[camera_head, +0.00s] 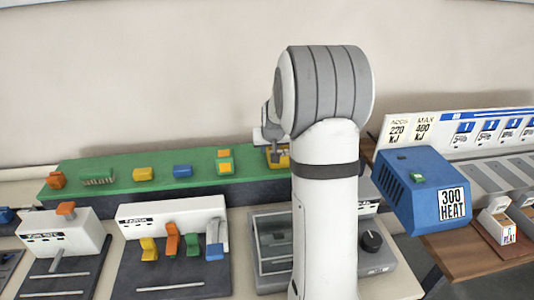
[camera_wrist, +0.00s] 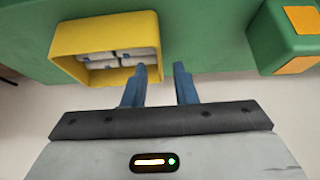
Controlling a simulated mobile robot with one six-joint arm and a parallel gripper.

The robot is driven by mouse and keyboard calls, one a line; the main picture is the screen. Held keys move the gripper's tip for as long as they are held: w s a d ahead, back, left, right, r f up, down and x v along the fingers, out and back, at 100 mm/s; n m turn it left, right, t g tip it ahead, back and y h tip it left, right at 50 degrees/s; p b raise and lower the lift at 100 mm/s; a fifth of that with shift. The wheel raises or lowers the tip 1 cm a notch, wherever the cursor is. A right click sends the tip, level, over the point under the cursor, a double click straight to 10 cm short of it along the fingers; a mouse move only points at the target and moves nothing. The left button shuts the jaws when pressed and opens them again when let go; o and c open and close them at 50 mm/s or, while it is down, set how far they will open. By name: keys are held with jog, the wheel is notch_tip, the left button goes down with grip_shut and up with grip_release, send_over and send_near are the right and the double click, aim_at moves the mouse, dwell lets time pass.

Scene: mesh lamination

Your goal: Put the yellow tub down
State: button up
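The yellow tub (camera_wrist: 60,50) is in the upper left of the wrist view, with several white packets inside. It appears to rest on the green surface (camera_wrist: 210,30). In the head view the tub (camera_head: 284,161) is at the right part of the green bench top, partly hidden by my arm. My gripper (camera_wrist: 160,65) has two blue fingers, apart with a gap between them. The left finger overlaps the tub's inside and the right finger is outside its right wall. The wall lies between them, and I see a gap on the right finger's side.
A green block with orange patches (camera_wrist: 290,40) stands to the right in the wrist view. Other small coloured blocks, such as a blue one (camera_head: 182,171), line the green bench top (camera_head: 120,185). A blue box marked 300 HEAT (camera_head: 420,190) stands right of my arm.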

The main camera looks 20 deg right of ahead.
jog(key=v, duration=0.7)
jog(key=s+a+r+n+g+y, duration=0.1)
jog(key=s+a+r+n+g, duration=0.1)
jog(key=s+a, duration=1.1)
jog(key=s+a+f, duration=0.1)
jog(key=s+a, duration=0.1)
jog(key=s, duration=0.6)
jog(key=s+a+f+n+g, duration=0.1)
jog(key=s+a, duration=0.1)
jog(key=s, duration=0.6)
jog(key=shift+s+a+f+g+y, duration=0.2)
jog(key=shift+a+f+g+y, duration=0.1)
jog(key=shift+f+y, duration=0.1)
jog(key=shift+s, duration=0.1)
